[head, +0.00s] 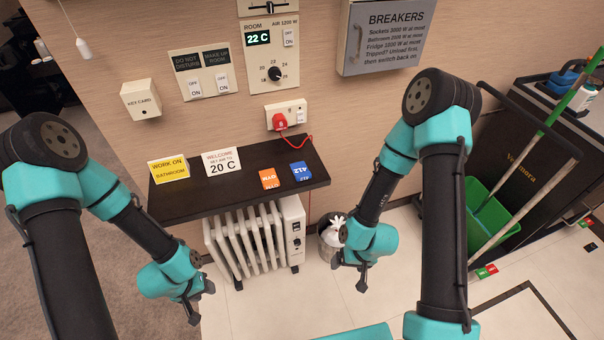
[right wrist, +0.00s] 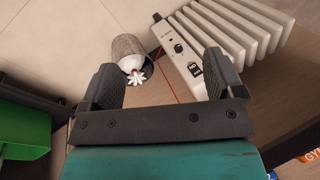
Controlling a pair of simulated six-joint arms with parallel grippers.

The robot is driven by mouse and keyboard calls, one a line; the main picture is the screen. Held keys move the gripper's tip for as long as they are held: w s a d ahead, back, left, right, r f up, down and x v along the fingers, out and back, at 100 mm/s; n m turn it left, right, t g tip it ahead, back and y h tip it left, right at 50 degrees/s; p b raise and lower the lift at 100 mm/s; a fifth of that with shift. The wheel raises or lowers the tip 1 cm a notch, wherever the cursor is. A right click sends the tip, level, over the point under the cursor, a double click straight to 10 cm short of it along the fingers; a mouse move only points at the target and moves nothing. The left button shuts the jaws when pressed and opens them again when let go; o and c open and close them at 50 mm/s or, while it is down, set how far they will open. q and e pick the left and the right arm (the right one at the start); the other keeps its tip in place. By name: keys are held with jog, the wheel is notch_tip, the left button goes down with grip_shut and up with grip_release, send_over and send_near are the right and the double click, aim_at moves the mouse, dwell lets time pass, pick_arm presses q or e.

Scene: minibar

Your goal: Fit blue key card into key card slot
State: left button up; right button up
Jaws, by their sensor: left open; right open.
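The blue key card (head: 300,171) lies on the right part of the dark shelf (head: 240,191), beside an orange card (head: 269,179). The key card slot (head: 141,99) is a white box marked KEY CARD on the wall, up and left of the shelf; no card shows in it. My left gripper (head: 198,304) is open and empty, low in front of the radiator's left side. My right gripper (head: 359,276) is open and empty, below and right of the shelf. In the right wrist view its two fingers (right wrist: 166,88) stand wide apart with nothing between them.
Yellow and white signs stand on the shelf's left half. A white radiator (head: 255,240) stands below, next to a bin (head: 331,231). A red plug (head: 280,121) with a cord is above the shelf. A cart with a green bucket (head: 490,213) is at right.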

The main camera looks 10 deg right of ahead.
jog(key=w+a+r+n+g, duration=0.1)
jog(key=w+a+r, duration=0.2)
jog(key=w+r, duration=0.45)
jog(key=w+a+r+n, duration=0.2)
jog(key=w+a+r, duration=0.15)
jog(key=w, duration=0.65)
jog(key=w+a+r+h, duration=0.1)
jog(key=w+r, duration=0.3)
jog(key=r, duration=0.7)
jog(key=w+a+r+h, duration=0.1)
jog(key=w+r, duration=0.4)
jog(key=r, duration=0.5)
jog(key=shift+a+r+h, duration=0.25)
jog(key=shift+r+h, duration=0.1)
jog(key=shift+h, duration=0.55)
jog(key=shift+f, duration=0.1)
send_over(304, 175)
notch_tip(304, 175, down, 12)
jog(key=shift+f, duration=0.1)
